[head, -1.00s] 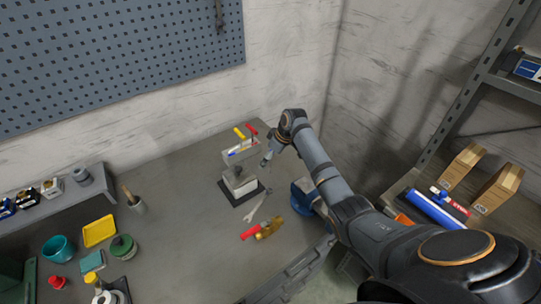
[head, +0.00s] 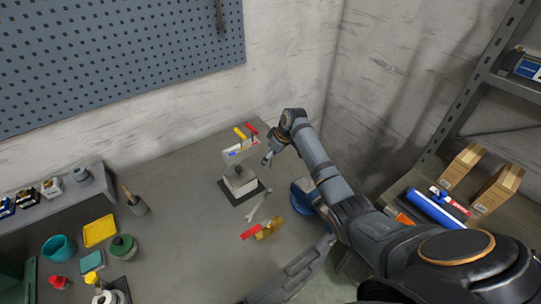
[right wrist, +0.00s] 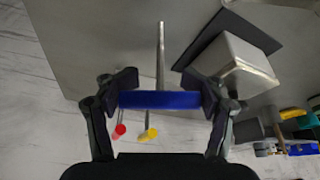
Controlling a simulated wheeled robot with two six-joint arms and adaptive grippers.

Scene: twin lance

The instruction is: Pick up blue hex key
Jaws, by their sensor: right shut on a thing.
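The blue hex key has a blue bar handle (right wrist: 160,99) and a thin grey metal shaft (right wrist: 161,55) that runs up the right wrist view. My right gripper (right wrist: 160,97) is shut across the blue handle, one finger at each end. In the head view my right gripper (head: 266,159) is at the right side of a small grey tool stand (head: 239,185). I cannot make out the held key there. A red hex key (right wrist: 119,130) and a yellow hex key (right wrist: 150,134) show just below the blue handle in the right wrist view. My left gripper is out of view.
A wrench (head: 258,207), a red-handled tool (head: 251,233) and a brass-coloured piece (head: 272,227) lie in front of the stand. A blue vise-like object (head: 306,195) is near my right arm. A yellow tray (head: 100,231) and teal cup (head: 58,248) stand left. The middle bench is clear.

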